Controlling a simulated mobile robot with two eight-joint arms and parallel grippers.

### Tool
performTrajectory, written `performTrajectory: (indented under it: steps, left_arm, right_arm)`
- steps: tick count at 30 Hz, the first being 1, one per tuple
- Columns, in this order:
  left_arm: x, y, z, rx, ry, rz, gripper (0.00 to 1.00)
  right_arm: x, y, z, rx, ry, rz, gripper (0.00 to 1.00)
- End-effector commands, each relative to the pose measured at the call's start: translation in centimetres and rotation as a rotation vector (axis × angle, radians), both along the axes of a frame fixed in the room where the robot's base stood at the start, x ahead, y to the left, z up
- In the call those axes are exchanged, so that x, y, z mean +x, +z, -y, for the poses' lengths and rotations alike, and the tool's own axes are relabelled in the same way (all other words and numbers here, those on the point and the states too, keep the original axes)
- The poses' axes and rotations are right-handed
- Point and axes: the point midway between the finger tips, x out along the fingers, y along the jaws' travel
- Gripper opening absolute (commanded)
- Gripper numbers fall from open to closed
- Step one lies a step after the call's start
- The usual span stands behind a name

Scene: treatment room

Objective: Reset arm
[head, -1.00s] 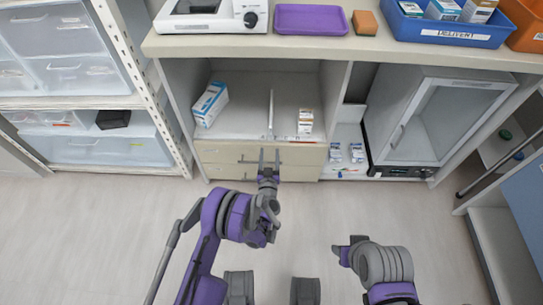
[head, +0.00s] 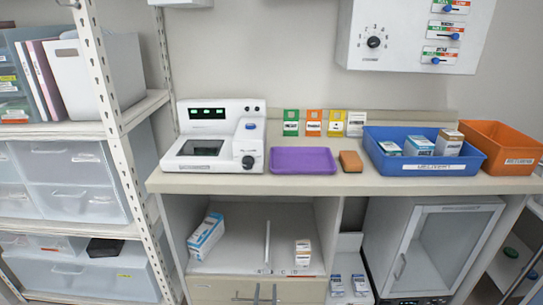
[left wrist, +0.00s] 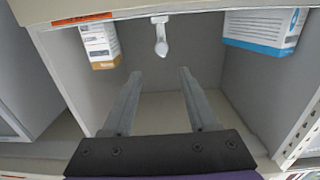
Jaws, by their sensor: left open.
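My left gripper (head: 264,291) shows at the bottom edge of the head view, with only its fingertips visible, in front of the drawer (head: 215,288) under the open shelf. In the left wrist view its two fingers (left wrist: 158,75) are apart with nothing between them. That view looks into the shelf compartment, where a thin white divider (left wrist: 160,38) stands beyond the fingertips. A blue-and-white box (left wrist: 262,30) and a small white-and-orange box (left wrist: 100,45) sit on either side, apart from the fingers. My right gripper is out of view.
The counter above holds a white device (head: 215,135), a purple tray (head: 303,160), an orange-brown sponge (head: 350,161), a blue bin (head: 420,168) with boxes and an orange bin (head: 500,152). A glass-door cabinet (head: 430,245) stands lower right. A shelving rack (head: 105,100) stands left.

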Motion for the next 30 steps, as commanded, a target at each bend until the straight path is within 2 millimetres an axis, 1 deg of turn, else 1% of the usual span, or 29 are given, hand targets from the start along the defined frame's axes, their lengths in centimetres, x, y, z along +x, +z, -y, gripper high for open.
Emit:
performTrajectory:
  steps: [1,4,6,8,9,11,12,14,17,18,20,23,24,26,27,29,30]
  left_arm:
    - [0.3,1.6,-0.1,0.002,-0.017,-0.017,0.59]
    - [0.7,4.8,-0.3,0.002,-0.064,-0.068,0.59]
    - [0.5,7.2,-0.4,0.003,-0.099,-0.113,0.59]
    - [0.1,9.0,-0.7,0.005,-0.125,-0.155,0.59]
    - [-0.3,10.2,-0.9,0.004,-0.14,-0.185,0.59]
    - [-1.1,11.8,-1.3,0.007,-0.162,-0.23,0.59]
    - [-1.8,12.9,-1.6,0.007,-0.174,-0.262,0.59]
    - [-3.1,14.3,-2.2,0.009,-0.189,-0.311,0.59]
    - [-5.7,16.3,-3.2,0.012,-0.207,-0.398,0.59]
    - [-6.9,17.0,-3.7,0.013,-0.211,-0.433,0.59]
    - [-8.8,17.9,-4.4,0.014,-0.215,-0.488,0.59]
    - [-12.5,19.1,-5.8,0.017,-0.213,-0.582,0.59]
    - [-14.1,19.4,-6.4,0.018,-0.209,-0.619,0.59]
    - [-16.6,19.8,-7.2,0.019,-0.2,-0.678,0.59]
    - [-18.4,20.0,-7.9,0.02,-0.192,-0.716,0.59]
    - [-21.1,20.1,-8.8,0.021,-0.176,-0.776,0.59]
    - [-23.0,20.2,-9.4,0.023,-0.163,-0.815,0.59]
  right_arm:
    - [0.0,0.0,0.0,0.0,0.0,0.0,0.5]
    - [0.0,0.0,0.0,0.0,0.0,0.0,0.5]
    - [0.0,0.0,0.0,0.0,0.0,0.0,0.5]
    - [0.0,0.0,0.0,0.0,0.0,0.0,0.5]
    - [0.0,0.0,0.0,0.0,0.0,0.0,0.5]
    - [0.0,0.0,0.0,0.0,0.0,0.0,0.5]
    - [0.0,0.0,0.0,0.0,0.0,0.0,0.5]
    - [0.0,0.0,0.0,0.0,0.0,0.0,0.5]
    - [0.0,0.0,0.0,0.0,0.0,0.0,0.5]
    - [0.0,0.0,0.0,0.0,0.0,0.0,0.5]
    - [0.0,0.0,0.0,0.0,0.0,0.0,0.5]
    - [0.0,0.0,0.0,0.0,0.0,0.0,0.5]
    - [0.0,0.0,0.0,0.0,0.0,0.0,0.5]
    - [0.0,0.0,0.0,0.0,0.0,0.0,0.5]
    - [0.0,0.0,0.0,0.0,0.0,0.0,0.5]
    - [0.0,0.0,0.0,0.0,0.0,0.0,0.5]
    - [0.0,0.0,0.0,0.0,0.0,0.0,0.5]
